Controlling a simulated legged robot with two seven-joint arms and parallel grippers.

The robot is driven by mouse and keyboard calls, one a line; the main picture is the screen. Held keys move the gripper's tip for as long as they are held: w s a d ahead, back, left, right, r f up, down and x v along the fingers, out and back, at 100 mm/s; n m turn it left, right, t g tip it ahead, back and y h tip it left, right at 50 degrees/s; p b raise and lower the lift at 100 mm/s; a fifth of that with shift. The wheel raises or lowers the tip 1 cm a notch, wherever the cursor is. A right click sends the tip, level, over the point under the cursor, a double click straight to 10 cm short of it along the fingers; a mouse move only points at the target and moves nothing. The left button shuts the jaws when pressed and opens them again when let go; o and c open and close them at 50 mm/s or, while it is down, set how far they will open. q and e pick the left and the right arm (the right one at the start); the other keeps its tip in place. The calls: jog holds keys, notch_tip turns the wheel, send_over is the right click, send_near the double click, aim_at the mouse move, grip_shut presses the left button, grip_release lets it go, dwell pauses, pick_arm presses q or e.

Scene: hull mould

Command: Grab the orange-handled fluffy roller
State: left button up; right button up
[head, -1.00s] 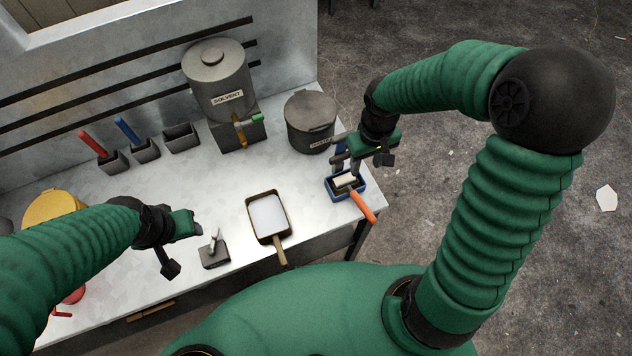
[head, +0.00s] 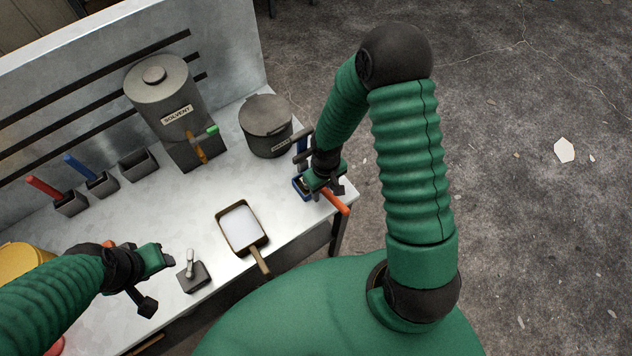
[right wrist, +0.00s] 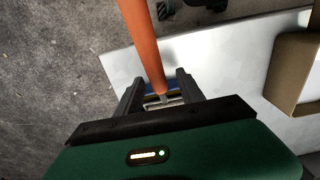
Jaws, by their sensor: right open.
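The roller's orange handle (head: 334,202) sticks out past the table's right front corner from a small blue tray (head: 297,187). In the head view my right gripper (head: 325,184) is down over the tray and hides the fluffy roller head. In the right wrist view the orange handle (right wrist: 143,42) runs down to a thin neck between the two fingers of my right gripper (right wrist: 160,94). These fingers are open, one on each side of the neck. My left gripper (head: 158,282) is open and empty over the table's left part.
A pan with white contents (head: 242,228) and a small grey block with a handle (head: 193,275) lie on the table (head: 150,215). A lidded grey pot (head: 267,125) and the solvent can (head: 168,100) stand behind. Red- and blue-handled tools stand in holders at left.

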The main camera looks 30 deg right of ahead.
jog(key=shift+w+f, duration=0.15)
jog(key=shift+f, duration=0.25)
jog(key=shift+d, duration=0.1)
grip_shut()
jog(key=shift+r, duration=0.1)
